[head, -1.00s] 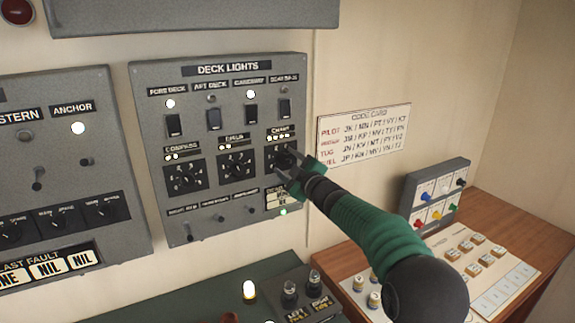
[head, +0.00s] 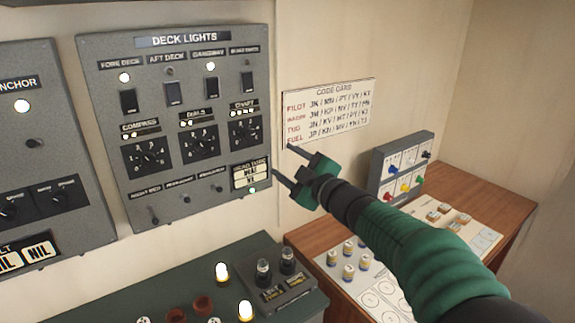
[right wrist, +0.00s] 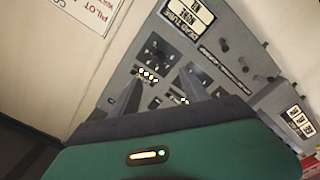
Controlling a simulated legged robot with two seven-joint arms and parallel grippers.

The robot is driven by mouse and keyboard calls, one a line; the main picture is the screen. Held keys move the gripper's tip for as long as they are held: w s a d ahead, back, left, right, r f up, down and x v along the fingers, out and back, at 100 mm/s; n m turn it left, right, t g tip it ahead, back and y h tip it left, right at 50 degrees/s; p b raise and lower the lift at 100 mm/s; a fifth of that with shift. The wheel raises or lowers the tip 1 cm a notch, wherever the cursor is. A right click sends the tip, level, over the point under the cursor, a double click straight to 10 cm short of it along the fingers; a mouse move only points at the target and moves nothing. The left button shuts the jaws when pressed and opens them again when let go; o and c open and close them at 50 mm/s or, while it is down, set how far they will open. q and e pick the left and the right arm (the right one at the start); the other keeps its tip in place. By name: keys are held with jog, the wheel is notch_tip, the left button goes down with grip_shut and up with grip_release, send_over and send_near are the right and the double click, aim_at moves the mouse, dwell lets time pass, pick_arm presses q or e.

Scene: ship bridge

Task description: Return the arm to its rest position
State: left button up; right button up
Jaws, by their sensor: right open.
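My right gripper (head: 283,163) is open and empty, to the right of the grey DECK LIGHTS panel (head: 120,97) and below the code card. Its two fingers point left toward the panel, with the chart knob (head: 246,131) uncovered to their left. My green right arm (head: 410,235) reaches in from the lower right. In the right wrist view, the two dark fingers (right wrist: 164,97) are spread apart in front of the tilted panel (right wrist: 240,75), with nothing between them that they hold. My left gripper is not in view.
The code card (head: 328,109) is on the wall. A box with coloured switches (head: 403,170) stands on the wooden desk (head: 480,195). A green console (head: 130,295) with lit lamps and a two-lever block (head: 280,280) lies below the panel.

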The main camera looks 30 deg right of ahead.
dwell(0.3)
jog(key=s+a+f+m+g+h, duration=0.1)
jog(key=s+a+f+m+g, duration=0.15)
jog(key=f, duration=0.55)
jog(key=s+a+f+m+g+h, duration=0.1)
jog(key=s+a+f+m+g, duration=0.15)
jog(key=f, duration=0.55)
jog(key=s+a+f+m+g, duration=0.2)
jog(key=a+f+m+g, duration=0.1)
jog(key=f, duration=0.6)
jog(key=s+a+f+g, duration=0.2)
jog(key=s+f, duration=0.2)
jog(key=s, duration=0.2)
jog(key=s+a+f+m+g+y, duration=0.1)
jog(key=s+a+f+g, duration=0.2)
jog(key=s, duration=0.3)
jog(key=s+a+f+m+g, duration=0.1)
jog(key=s+a+f+g, duration=0.1)
jog(key=s+f, duration=0.3)
jog(key=shift+s+a, duration=0.4)
jog(key=shift+a, duration=0.35)
jog(key=shift+w, duration=0.1)
jog(key=shift+c, duration=0.2)
